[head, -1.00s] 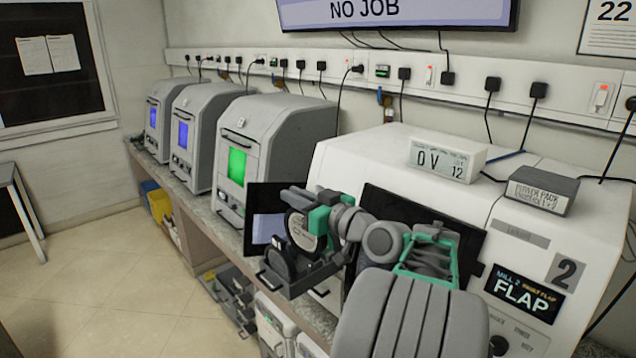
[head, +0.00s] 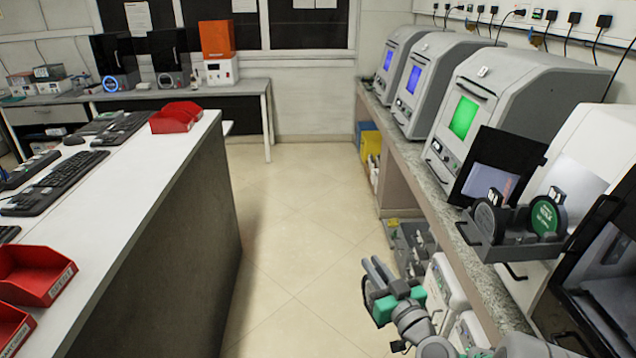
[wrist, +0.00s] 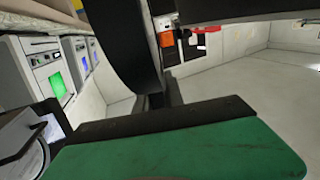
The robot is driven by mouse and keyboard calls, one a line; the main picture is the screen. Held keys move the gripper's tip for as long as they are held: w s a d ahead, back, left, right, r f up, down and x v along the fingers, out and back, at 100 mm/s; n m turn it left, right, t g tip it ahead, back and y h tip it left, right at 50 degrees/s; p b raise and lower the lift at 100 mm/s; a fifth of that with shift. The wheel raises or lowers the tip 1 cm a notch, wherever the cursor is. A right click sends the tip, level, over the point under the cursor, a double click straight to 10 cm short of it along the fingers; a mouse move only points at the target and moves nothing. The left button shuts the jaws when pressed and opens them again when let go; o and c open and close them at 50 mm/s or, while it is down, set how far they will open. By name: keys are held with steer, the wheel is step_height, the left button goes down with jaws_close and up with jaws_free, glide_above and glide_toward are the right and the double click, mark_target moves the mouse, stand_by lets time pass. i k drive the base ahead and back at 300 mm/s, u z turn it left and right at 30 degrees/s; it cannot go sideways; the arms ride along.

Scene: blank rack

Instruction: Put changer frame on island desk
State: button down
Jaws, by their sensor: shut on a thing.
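My gripper (head: 377,284) hangs low over the aisle floor between the island desk and the machine bench. It is shut on a dark curved piece (wrist: 132,45), seen large and nearly edge-on in the wrist view; I cannot tell whether this is the changer frame. In the head view the held piece shows only as a small dark loop by the fingers. The island desk (head: 150,176) is at the left, with a white top and dark side; my gripper is apart from it. A dark rack (head: 510,250) with upright round discs juts from the machine at the right.
Red bins (head: 36,275) and keyboards (head: 55,182) occupy parts of the desk; its right strip is clear. Grey machines (head: 500,105) line the right bench (head: 400,170). Boxes stand under the bench. The aisle floor (head: 300,220) is open.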

mark_target(125, 182)
steer(key=u, duration=0.05)
steer(key=i, duration=2.55)
steer(key=u, duration=3.5)
